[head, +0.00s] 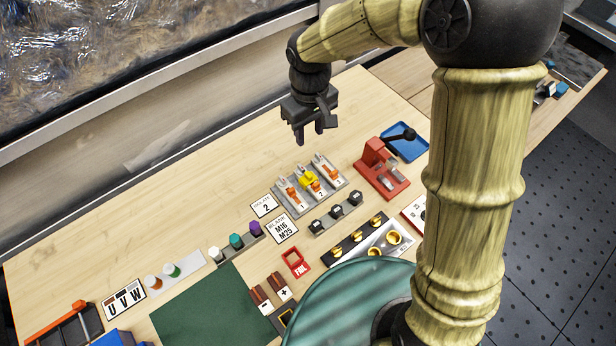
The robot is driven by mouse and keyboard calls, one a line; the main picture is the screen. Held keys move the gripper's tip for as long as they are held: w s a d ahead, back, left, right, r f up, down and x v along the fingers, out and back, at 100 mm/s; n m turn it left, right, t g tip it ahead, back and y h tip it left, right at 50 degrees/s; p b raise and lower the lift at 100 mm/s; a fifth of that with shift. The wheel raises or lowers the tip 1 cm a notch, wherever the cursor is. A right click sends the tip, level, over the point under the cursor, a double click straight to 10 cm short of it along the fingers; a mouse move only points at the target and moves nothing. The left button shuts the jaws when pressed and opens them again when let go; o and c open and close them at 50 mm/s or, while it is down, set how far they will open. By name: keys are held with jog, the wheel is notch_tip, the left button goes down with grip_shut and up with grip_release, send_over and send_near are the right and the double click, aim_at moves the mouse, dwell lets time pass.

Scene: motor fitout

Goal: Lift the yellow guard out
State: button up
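The yellow guard (309,180) sits on the middle unit, numbered 2, of a grey holder (290,207) on the wooden bench. White-and-orange units numbered 1 and 3 stand on either side of it. My gripper (313,136) hangs above and behind the holder, pointing down. It is apart from the guard, its fingers are spread, and nothing shows between them.
Small black blocks (336,212) stand in front. Label cards (264,206) lie at left. The bench behind is clear.

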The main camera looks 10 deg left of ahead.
jog(key=p, duration=0.2)
send_over(309, 174)
notch_tip(309, 174, down, 12)
jog(key=shift+w+r, duration=0.1)
jog(key=shift+s+f+p, duration=0.2)
jog(key=shift+f+p, duration=0.4)
jog(key=shift+f, duration=2.05)
jog(key=shift+c, duration=0.2)
grip_shut()
